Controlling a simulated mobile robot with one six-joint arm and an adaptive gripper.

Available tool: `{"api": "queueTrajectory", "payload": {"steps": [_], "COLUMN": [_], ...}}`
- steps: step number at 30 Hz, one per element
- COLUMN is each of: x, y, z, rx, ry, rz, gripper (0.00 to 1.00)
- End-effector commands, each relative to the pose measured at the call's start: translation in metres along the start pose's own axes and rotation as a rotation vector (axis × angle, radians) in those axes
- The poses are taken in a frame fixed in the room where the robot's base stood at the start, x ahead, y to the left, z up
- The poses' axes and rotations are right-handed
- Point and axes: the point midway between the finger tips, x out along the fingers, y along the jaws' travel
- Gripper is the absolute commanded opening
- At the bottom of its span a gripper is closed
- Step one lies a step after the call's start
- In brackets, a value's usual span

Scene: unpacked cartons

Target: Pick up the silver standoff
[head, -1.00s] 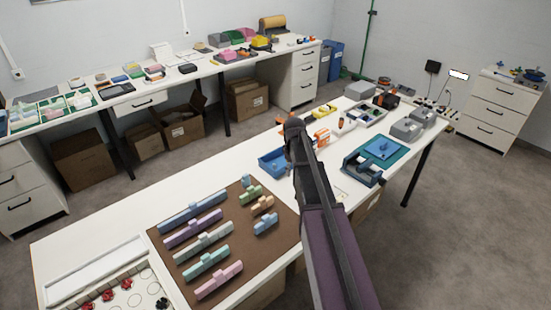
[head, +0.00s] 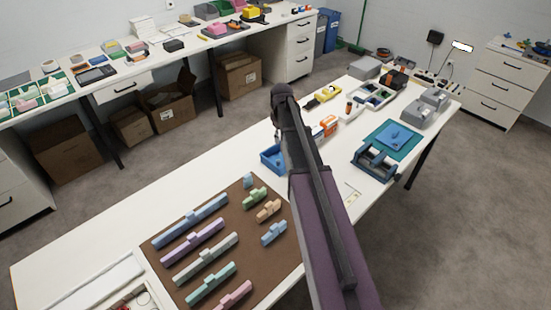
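I cannot make out a silver standoff in the head view; any such part is too small to tell or hidden. My arm rises across the middle of the view and covers part of the near table (head: 110,235). My gripper does not show; it is out of sight beyond or behind the arm. A blue open bin (head: 271,161) stands on the table just left of the arm, partly covered by it, and its contents are unclear.
A brown mat (head: 160,252) holds several pastel bars. Right of the arm are an orange-and-white item (head: 328,125), a blue device (head: 374,162), a teal mat (head: 405,151) and grey cases (head: 420,108). A white tray (head: 95,285) lies at front left. Bare tabletop shows left of the mat.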

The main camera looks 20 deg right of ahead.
Motion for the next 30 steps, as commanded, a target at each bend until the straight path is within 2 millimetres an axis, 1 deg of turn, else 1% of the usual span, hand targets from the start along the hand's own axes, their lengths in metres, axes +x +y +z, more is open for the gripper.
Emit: {"api": "queueTrajectory", "payload": {"steps": [12,17,23,30], "x": [0.0,0.004,0.016,0.035], "y": [0.001,0.001,0.0,0.0], "z": [0.001,0.001,0.0,0.0], "rx": [0.001,0.001,0.0,0.0], "ry": [0.0,0.0,0.0,0.0], "rz": [0.0,0.0,0.0,0.0], "gripper": [0.43,0.43,0.43,0.43]}}
